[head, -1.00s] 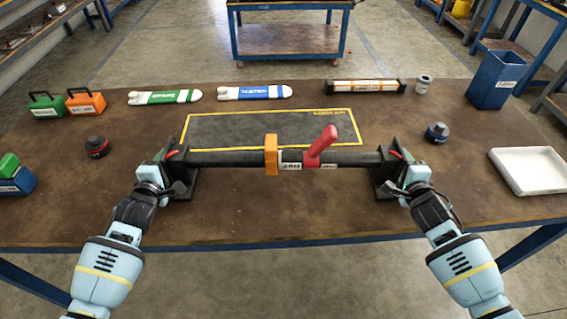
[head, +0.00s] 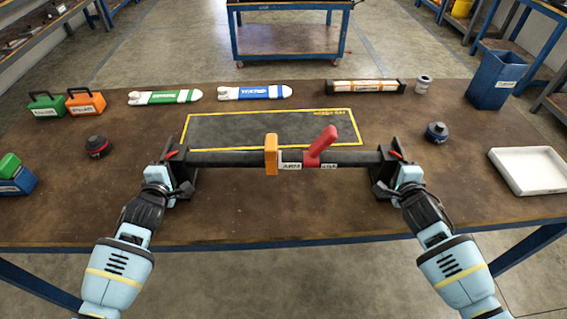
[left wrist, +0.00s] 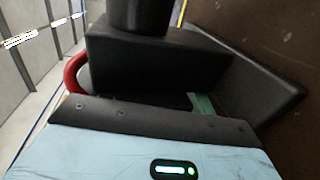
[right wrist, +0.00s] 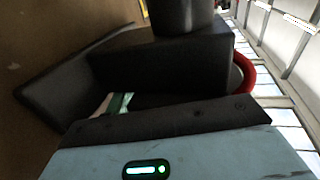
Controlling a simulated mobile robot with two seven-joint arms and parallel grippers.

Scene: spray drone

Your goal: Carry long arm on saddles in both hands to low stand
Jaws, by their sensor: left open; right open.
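The long arm (head: 225,159) is a black tube with an orange collar (head: 271,154), a red lever (head: 322,145) and white labels. It lies level across the table with its ends on two black saddles (head: 184,184). My left gripper (head: 166,172) is open at the left end, and my right gripper (head: 402,172) is open at the right end. Both wrist views show a dark block (left wrist: 155,60) (right wrist: 160,62) and a red curved piece close ahead. My fingertips are mostly hidden, so contact cannot be told. A low blue stand (head: 290,38) is on the floor beyond the table.
A yellow-bordered black mat (head: 270,130) lies behind the tube. Dark round knobs (head: 98,147) (head: 437,132) flank it. A blue bin (head: 496,80) and white tray (head: 530,170) are at the right.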

